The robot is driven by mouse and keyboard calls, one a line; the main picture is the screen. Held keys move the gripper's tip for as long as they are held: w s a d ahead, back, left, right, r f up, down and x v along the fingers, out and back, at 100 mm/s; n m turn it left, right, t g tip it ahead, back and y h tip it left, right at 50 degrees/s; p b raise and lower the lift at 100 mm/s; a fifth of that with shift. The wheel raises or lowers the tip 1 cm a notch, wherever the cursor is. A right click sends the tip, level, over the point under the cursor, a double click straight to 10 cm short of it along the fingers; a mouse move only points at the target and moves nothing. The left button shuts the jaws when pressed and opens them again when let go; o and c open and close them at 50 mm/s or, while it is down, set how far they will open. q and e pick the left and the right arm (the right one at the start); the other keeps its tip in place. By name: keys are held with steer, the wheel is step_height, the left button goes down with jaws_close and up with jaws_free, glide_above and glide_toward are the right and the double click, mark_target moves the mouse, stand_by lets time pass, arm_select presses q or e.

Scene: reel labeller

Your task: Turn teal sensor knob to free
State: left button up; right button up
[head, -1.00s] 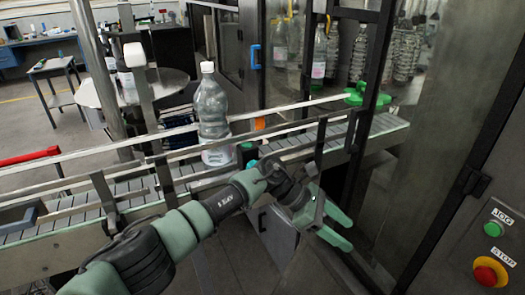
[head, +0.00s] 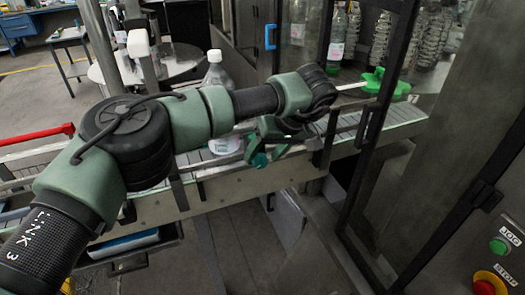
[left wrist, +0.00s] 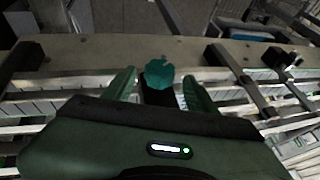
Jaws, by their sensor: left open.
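The teal sensor knob (left wrist: 160,73) shows in the left wrist view, on a dark body at the conveyor's side rail. It lies between the two green fingers of my left gripper (left wrist: 160,88), with a visible gap on each side. The gripper is open. In the head view my left gripper (head: 265,148) points down at the conveyor's near edge, and a small part of the teal knob (head: 259,160) shows by its fingers. I cannot read the knob's setting. My right gripper is not in view.
A clear bottle (head: 216,76) stands on the conveyor (head: 405,113), partly behind my left arm. A green star wheel (head: 385,84) is at the right. A dark door frame (head: 372,130) stands right of my gripper. The JOG button (head: 499,246) is at the lower right.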

arm_select(q)
steer(key=shift+x, duration=0.9)
jaws_close()
steer(key=h+b, duration=0.1)
steer(key=b, duration=0.1)
steer(key=h+b, duration=0.1)
steer(key=b, duration=0.1)
steer(key=t+h+b, duration=0.1)
steer(key=b, duration=0.1)
steer(key=shift+a+f+n, duration=0.3)
steer(key=shift+f, duration=0.05)
steer(key=shift+s+r+h+b, duration=0.1)
steer(key=shift+r+h+b, duration=0.1)
steer(key=shift+h+b, duration=0.4)
steer(key=shift+r, duration=0.15)
jaws_free()
